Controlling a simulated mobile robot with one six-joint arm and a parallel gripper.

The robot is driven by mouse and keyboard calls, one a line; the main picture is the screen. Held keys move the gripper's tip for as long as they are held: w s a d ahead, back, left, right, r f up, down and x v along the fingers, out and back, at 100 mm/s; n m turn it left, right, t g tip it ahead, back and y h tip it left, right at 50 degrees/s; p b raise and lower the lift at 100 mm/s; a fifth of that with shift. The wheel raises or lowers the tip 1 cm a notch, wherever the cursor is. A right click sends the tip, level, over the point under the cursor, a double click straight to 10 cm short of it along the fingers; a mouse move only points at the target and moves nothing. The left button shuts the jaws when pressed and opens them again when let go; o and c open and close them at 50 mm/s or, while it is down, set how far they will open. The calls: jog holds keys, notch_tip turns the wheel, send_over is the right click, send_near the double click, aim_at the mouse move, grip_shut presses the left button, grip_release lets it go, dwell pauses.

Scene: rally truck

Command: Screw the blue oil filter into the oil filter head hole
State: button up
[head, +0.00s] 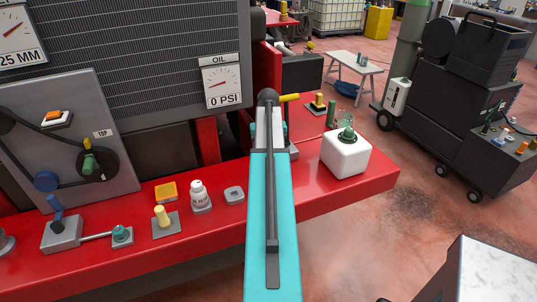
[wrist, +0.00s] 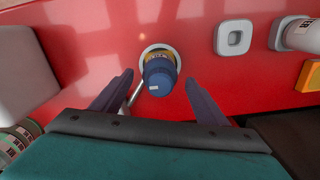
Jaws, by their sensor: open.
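The blue oil filter (wrist: 158,76) shows in the wrist view, a blue cylinder with a yellowish label band. Its far end lies against a pale round ring (wrist: 146,51) on the red surface, perhaps the filter head hole; I cannot tell whether it is seated. My gripper (wrist: 159,80) is open, one dark finger on each side of the filter, with gaps between. In the head view my turquoise arm hides the filter and most of my gripper.
A white jug with a green cap (head: 346,153) stands right of my arm on the red bench (head: 218,229). To the left are a grey square part (head: 234,194), a white bottle (head: 200,196) and a yellow knob on a plate (head: 162,215). A thin silver rod lies beside the filter.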

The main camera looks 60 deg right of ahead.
jog(key=shift+f+b, duration=1)
jog(key=shift+f, duration=1.05)
jog(key=shift+c, duration=0.2)
jog(key=c, duration=1.3)
jog(key=shift+m+p, duration=0.3)
jog(key=shift+m, duration=0.6)
jog(key=shift+m, duration=0.9)
jog(key=shift+m+p, duration=0.45)
jog(key=shift+m, duration=0.65)
